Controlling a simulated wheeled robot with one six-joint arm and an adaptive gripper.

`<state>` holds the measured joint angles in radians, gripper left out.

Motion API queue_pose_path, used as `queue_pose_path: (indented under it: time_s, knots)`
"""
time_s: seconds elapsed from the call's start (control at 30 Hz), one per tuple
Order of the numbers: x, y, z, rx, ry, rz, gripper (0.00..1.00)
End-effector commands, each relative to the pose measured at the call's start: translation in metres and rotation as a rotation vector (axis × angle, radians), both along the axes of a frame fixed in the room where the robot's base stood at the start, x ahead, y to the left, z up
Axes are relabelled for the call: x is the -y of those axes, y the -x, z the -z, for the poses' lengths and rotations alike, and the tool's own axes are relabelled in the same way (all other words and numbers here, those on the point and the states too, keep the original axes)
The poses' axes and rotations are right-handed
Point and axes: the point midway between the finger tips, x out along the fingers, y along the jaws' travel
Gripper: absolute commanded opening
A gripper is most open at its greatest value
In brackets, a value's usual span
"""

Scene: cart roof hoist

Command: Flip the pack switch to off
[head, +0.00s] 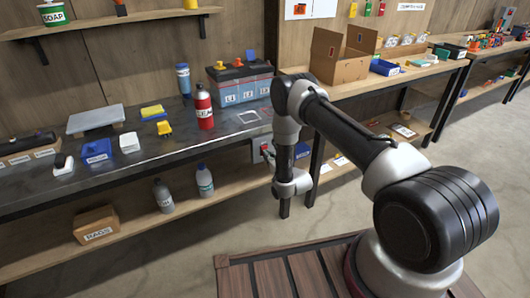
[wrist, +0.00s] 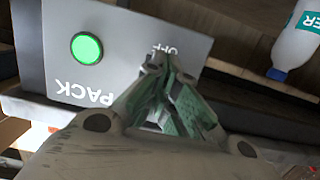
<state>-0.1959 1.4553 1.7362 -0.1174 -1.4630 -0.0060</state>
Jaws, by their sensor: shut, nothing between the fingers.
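The grey pack switch box (wrist: 130,38) fills the upper left of the wrist view, with its lettering upside down. Its round green light (wrist: 87,48) is lit beside the word PACK (wrist: 84,93). The OFF label (wrist: 165,48) shows just beyond my fingertips. My gripper (wrist: 156,62) is shut and empty, with its tips over the panel near OFF. The switch lever cannot be made out; the fingers seem to cover it. Whether the tips touch the panel is unclear. In the head view the box (head: 257,158) hangs at the bench's front edge, partly behind my arm.
The dark workbench (head: 140,155) carries a red CLEAN bottle (head: 203,108) and a battery pack (head: 240,85) above the box. A white bottle (wrist: 296,42) stands on the lower shelf, right in the wrist view. Open floor (head: 200,240) lies in front.

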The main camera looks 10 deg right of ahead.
Motion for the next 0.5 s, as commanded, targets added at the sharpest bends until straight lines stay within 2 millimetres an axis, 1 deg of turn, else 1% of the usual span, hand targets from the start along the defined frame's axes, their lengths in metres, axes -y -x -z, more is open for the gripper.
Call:
queue_pose_path:
  time_s: [0.33, 0.5]
  knots:
    - [-0.001, -0.002, 0.000, 0.001, 0.000, 0.000, 0.00]
    - [0.003, 0.010, -0.002, 0.000, 0.000, 0.000, 0.00]
